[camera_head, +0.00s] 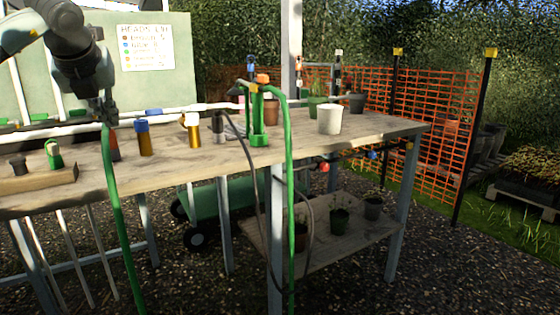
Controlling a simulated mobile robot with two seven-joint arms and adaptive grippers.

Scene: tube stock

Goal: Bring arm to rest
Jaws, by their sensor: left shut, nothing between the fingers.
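My left arm comes in at the upper left and hangs down over the wooden table (195,160). A wooden block (38,180) with a dark knob and a green piece lies at the front left. My right gripper is out of view.
A green stand (259,118) with a green hose (289,200) hanging over the front edge stands mid-table. A white pot (329,119) is to its right. A sign (146,48) hangs behind. Orange mesh fence (430,120) borders the right.

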